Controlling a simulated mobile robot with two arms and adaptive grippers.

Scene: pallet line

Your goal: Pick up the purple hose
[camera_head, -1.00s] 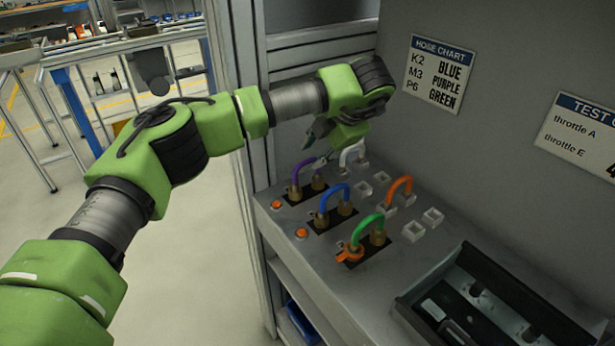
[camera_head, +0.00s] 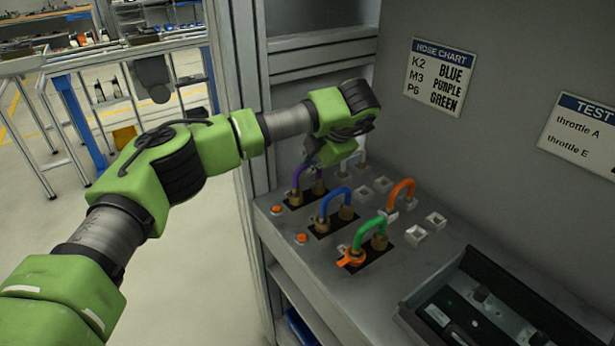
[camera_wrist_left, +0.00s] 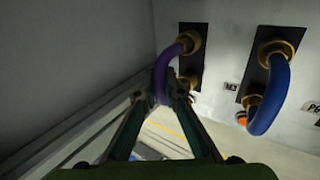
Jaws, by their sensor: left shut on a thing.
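The purple hose (camera_head: 296,176) arches between two brass fittings on a black plate at the far left of the bench top. It also shows in the left wrist view (camera_wrist_left: 164,62), with its upper end at a brass fitting. My left gripper (camera_head: 310,158) is at the top of this arch, and in the wrist view its fingertips (camera_wrist_left: 162,92) are closed on the hose. Both hose ends appear still at their fittings. The hand partly hides the hose in the head view. My right gripper is not in view.
A blue hose (camera_head: 335,190) stands just in front of the purple one, then a green hose (camera_head: 368,229) with an orange clip. An orange hose (camera_head: 402,186), a white hose and empty white sockets (camera_head: 415,232) lie to the right. A black tray (camera_head: 408,302) sits at front right.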

